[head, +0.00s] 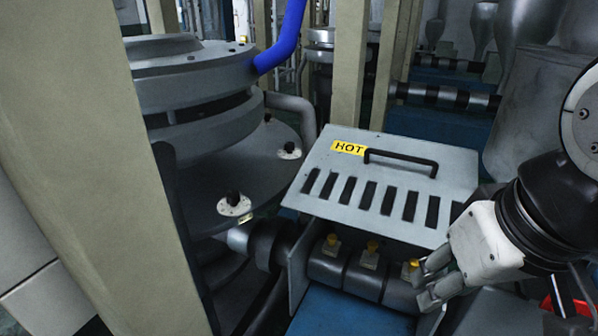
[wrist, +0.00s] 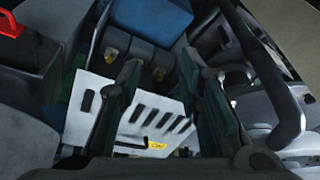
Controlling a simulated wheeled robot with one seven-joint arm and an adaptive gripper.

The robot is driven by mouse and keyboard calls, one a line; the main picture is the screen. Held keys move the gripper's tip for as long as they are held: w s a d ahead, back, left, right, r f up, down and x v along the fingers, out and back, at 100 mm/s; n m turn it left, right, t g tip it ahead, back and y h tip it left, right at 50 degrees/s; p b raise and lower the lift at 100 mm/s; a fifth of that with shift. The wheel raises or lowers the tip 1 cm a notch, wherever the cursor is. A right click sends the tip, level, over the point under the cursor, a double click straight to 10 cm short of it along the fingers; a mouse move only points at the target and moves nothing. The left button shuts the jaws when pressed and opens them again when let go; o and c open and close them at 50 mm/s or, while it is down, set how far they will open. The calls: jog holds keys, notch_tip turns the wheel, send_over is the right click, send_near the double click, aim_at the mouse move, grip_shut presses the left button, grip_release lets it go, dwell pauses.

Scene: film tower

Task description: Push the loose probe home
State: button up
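Three small probes with yellow tops stand in a row on the dark barrel below the slotted cover: a left one (head: 333,242), a middle one (head: 371,252) and a right one (head: 411,270). I cannot tell which one is loose. My gripper (head: 423,284) is at the right end of the row, its fingertips close to the right probe; contact cannot be told. The fingers are apart with nothing visibly held. In the wrist view the open fingers (wrist: 172,72) frame the cover, and the yellow-topped probes (wrist: 135,62) show beyond them, partly in shadow.
A grey slotted cover (head: 400,165) with a yellow HOT label and black handle tilts over the barrel (head: 345,277). Beige posts (head: 85,150) and a round grey machine (head: 190,80) stand left. A blue surface (head: 345,314) lies in front. A red object (head: 570,305) is lower right.

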notch_tip(320, 180, down, 13)
jog(key=w+g+b, duration=0.1)
jog(key=g+b, duration=0.1)
jog(key=b, duration=0.7)
dwell(0.9)
